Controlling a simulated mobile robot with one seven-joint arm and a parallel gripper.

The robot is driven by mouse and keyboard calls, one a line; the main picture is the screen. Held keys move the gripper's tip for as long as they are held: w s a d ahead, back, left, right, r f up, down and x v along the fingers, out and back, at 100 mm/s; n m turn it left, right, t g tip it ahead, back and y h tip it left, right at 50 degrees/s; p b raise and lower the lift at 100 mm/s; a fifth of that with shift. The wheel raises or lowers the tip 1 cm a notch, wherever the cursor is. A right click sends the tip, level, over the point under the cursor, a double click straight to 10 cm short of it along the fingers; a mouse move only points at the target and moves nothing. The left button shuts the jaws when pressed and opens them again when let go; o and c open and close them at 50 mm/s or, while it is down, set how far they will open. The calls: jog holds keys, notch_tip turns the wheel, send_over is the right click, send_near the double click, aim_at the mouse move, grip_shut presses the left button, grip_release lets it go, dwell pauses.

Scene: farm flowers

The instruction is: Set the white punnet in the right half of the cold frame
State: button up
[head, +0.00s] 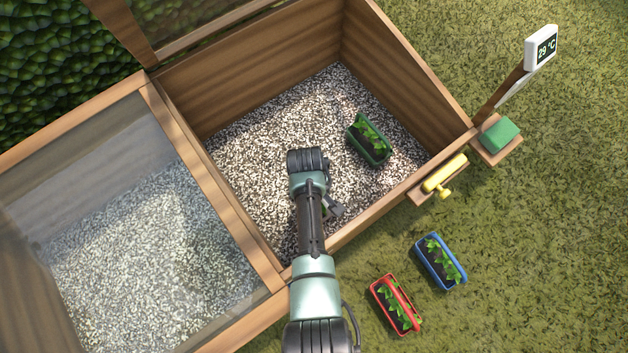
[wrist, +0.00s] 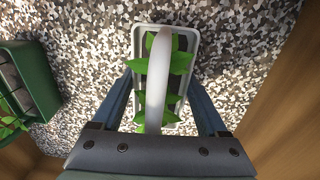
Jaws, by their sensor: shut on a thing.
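The white punnet (wrist: 194,48), with dark soil, green seedlings and an arched white handle, shows in the wrist view over the speckled gravel. My gripper (wrist: 160,80) is shut on it. The punnet looks level; I cannot tell whether its base touches the gravel. In the head view my arm hides the punnet almost wholly, and the gripper's fingers do not show clearly. My arm reaches over the front wall into the open right half of the cold frame (head: 395,65). The left half is under a closed glass lid (head: 120,215).
A green punnet (head: 355,140) stands on the gravel in the right half, also at left in the wrist view (wrist: 30,80). A red punnet (head: 384,293) and blue punnet (head: 452,276) stand on the grass. A yellow-handled tool (head: 445,175), green block (head: 500,135) and thermometer (head: 541,48) are by the right corner.

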jog(key=o, duration=1.4)
jog(key=r+p, duration=0.3)
jog(key=r, duration=0.1)
jog(key=r+p, duration=0.3)
jog(key=r, duration=0.1)
jog(key=r+p, duration=0.3)
jog(key=r, duration=0.1)
jog(key=shift+s+a+r+p, duration=0.1)
jog(key=shift+s+a+p, duration=0.2)
jog(key=shift+a, duration=0.1)
